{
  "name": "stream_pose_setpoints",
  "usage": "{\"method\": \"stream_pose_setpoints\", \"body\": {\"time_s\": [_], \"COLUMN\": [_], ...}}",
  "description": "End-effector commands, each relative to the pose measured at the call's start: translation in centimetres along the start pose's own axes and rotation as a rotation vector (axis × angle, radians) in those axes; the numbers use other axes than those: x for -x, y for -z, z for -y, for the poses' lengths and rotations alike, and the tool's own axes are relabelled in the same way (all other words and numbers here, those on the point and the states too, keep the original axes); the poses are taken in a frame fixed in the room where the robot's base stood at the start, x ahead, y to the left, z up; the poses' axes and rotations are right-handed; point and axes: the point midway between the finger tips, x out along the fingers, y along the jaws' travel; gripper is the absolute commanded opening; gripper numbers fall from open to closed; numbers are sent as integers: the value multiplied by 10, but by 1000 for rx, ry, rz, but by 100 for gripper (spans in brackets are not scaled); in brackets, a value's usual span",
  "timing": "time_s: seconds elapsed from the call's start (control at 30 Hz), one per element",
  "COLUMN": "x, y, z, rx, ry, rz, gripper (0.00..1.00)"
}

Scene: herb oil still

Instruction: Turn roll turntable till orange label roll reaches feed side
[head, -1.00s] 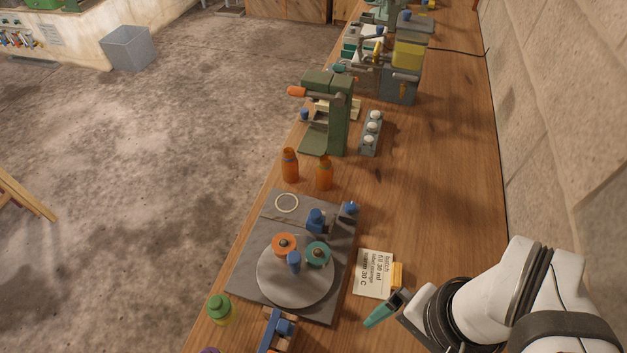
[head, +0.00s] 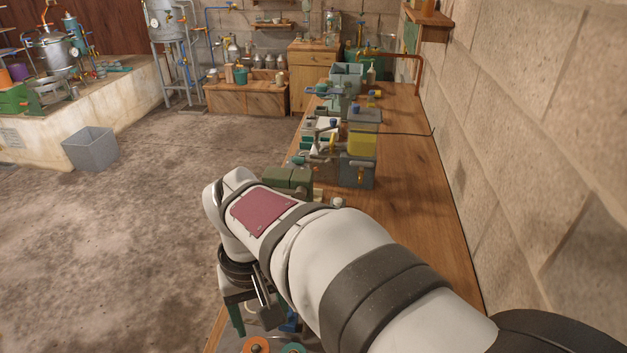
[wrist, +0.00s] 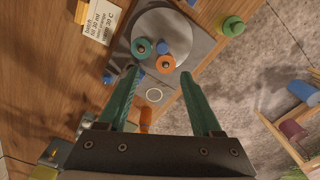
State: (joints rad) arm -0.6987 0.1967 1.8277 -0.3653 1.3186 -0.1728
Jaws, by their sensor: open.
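The round grey turntable (wrist: 175,22) sits on a dark base plate and shows in the wrist view. The orange label roll (wrist: 166,62) and a teal roll (wrist: 141,48) stand on it beside a blue upright post (wrist: 161,47). In the head view only the tops of the orange roll (head: 257,345) and teal roll (head: 293,349) show at the bottom edge. My gripper (wrist: 160,73) is open and empty above the plate, its teal fingers pointing toward the rolls. In the head view my gripper (head: 238,318) is partly hidden by my arm.
A pale ring mark (wrist: 153,95) and a blue fitting (wrist: 137,77) are on the plate. An orange bottle (wrist: 145,119) stands near the left finger. A green-capped jar (wrist: 231,26) and a note card (wrist: 103,20) flank the turntable.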

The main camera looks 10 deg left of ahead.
Motion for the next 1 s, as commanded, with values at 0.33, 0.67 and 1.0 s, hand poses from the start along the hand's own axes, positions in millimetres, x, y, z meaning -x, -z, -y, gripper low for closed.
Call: {"method": "stream_pose_setpoints", "body": {"time_s": [0.33, 0.67, 1.0], "x": [-78, -150, -159], "y": [4, 4, 5], "z": [6, 6, 6], "rx": [27, 24, 23], "ry": [-6, -5, -4], "rz": [5, 0, -2], "gripper": [66, 66, 66]}}
